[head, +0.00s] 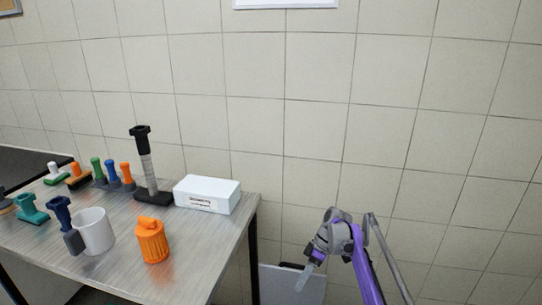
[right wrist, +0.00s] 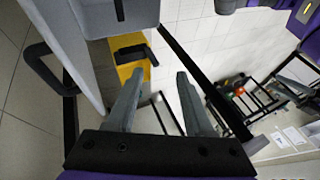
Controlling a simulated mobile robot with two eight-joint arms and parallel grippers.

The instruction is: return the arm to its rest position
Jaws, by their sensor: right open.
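My right gripper (head: 305,276) shows at the lower right of the head view, on a purple and grey arm. It is to the right of the table and clear of the things on it. In the right wrist view the two grey fingers of the right gripper (right wrist: 158,98) stand apart with nothing between them. My left gripper is not in view.
A metal-topped table (head: 205,262) at the left holds several brushes, a white cup (head: 96,232), an orange ribbed container (head: 152,242), a black-based stand (head: 152,193) and a white box (head: 207,194). A tiled wall (head: 300,120) stands behind. A grey bin-like thing (head: 290,284) is below the gripper.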

